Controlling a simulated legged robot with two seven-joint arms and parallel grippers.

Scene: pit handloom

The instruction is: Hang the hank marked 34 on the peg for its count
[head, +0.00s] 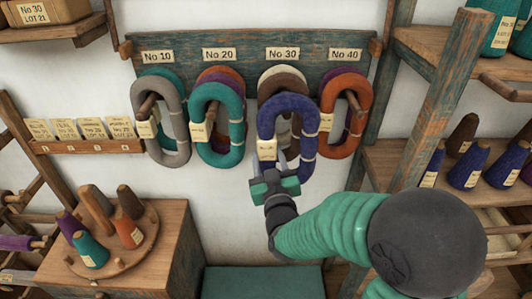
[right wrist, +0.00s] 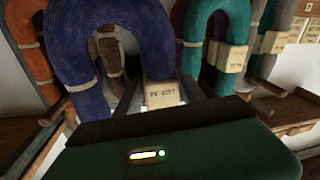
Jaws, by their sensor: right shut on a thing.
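A dark blue hank (head: 304,122) with a small paper tag (head: 266,149) is upright in front of the No 30 peg place on the peg board (head: 240,57). My right gripper (head: 277,168) is shut on it at its lower left. My left gripper is not in view.
Grey (head: 167,105) and teal (head: 218,118) hanks hang left under No 10 and No 20; an orange hank (head: 352,97) hangs close right under No 40. A cone stand (head: 150,245) is at lower left. A wooden post (head: 440,105) and cone shelves flank the right.

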